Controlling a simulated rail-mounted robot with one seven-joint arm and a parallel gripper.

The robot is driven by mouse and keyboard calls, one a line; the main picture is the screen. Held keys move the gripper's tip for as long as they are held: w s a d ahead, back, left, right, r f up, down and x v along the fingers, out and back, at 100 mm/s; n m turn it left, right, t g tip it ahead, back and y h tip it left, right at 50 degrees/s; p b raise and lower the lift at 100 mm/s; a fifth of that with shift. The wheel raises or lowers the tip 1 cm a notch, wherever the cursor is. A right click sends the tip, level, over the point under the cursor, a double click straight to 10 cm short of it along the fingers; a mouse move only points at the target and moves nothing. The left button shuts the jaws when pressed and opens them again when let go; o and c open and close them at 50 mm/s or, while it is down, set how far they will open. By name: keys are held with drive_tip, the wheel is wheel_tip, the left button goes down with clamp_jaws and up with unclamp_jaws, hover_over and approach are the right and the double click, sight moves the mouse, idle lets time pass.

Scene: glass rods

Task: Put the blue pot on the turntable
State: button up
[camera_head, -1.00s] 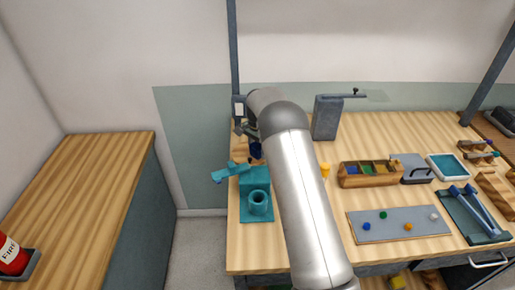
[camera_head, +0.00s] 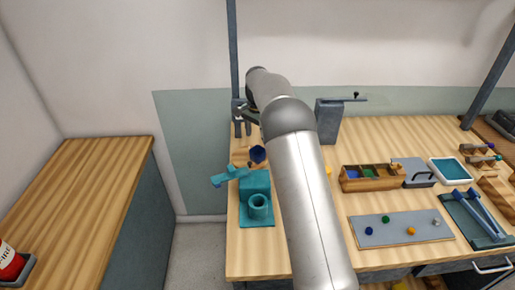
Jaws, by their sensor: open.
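A small dark blue pot (camera_head: 258,154) stands near the left end of the bench, behind the teal fixture. What it stands on is too small to make out, and I cannot clearly pick out a turntable. My gripper (camera_head: 243,131) is just left of and behind the pot in the picture, its two fingers pointing down and apart. The gripper looks empty and clear of the pot. My arm covers the middle of the bench and may hide things there.
The teal fixture (camera_head: 258,207) with a ring stands in front of the pot. A grey stand (camera_head: 328,122) is right of my arm. A wooden compartment box (camera_head: 372,184), a grey board with coloured balls (camera_head: 385,239) and a blue-tool tray (camera_head: 480,222) fill the right side.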

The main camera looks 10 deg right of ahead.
drive_tip(key=s+r+n, duration=0.2)
drive_tip(key=s+r, duration=0.4)
drive_tip(key=s, duration=0.3)
drive_tip(key=s+r+n, duration=0.3)
drive_tip(key=s+r, duration=0.3)
drive_tip(key=s, duration=0.3)
drive_tip(key=s+f+n, duration=0.3)
drive_tip(key=s, duration=1)
drive_tip(key=s+a+f+n, duration=0.1)
drive_tip(key=s+f+n, duration=0.1)
drive_tip(key=s, duration=1.2)
drive_tip(key=shift+f+n+t, duration=0.4)
drive_tip(key=shift+f, duration=0.3)
